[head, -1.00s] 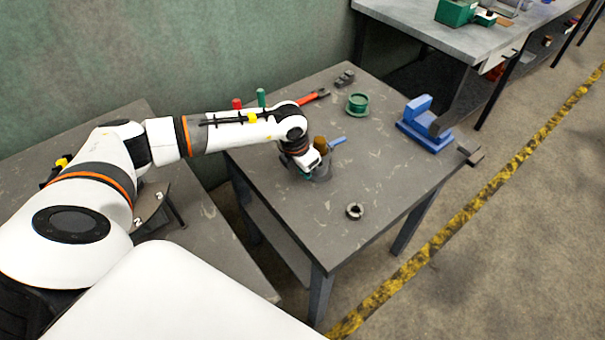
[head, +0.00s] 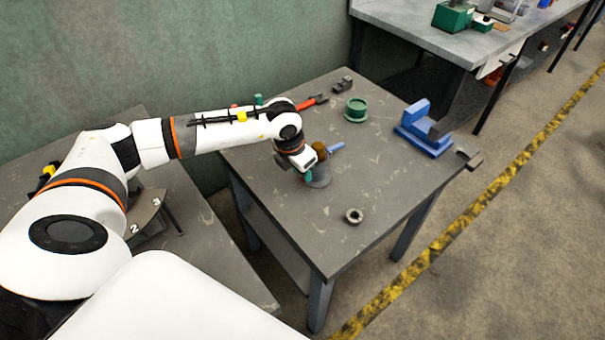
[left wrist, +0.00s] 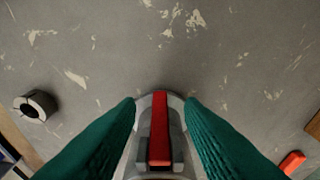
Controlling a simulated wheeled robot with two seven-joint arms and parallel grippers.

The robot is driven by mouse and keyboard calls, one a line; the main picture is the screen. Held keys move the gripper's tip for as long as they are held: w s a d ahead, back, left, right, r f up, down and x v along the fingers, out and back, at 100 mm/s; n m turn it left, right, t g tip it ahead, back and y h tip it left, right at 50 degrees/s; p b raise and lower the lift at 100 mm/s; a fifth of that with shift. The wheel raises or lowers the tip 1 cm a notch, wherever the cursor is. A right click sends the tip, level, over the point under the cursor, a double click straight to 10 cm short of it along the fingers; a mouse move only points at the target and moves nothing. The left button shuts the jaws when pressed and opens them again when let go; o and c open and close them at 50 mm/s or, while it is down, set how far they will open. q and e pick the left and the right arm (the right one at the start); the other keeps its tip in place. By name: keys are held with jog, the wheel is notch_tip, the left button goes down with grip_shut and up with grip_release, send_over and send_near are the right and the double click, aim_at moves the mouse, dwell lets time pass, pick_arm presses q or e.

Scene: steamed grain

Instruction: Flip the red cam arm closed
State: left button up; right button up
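The red cam arm (left wrist: 159,130) shows in the left wrist view as a red bar lying along a grey metal base (left wrist: 174,106). My left gripper (left wrist: 160,101) has its two green fingers on either side of the red bar, with gaps between bar and fingers. In the head view my left gripper (head: 308,177) is low over the work table, at a grey round piece (head: 320,180). The red cam arm cannot be made out in the head view behind the gripper. My right gripper is not in view.
A dark ring (head: 353,216) lies on the work table (head: 300,230) and also shows in the left wrist view (left wrist: 35,105). A green flanged piece (head: 356,109), a blue vise-like block (head: 424,130) and a red-handled tool (head: 313,102) stand farther back.

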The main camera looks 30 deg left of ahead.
pick_arm(q)
jog(key=b+v, duration=0.1)
jog(key=v, duration=0.8)
jog(key=shift+r, duration=0.2)
jog(key=shift+s+r, duration=0.1)
jog(key=shift+s, duration=0.05)
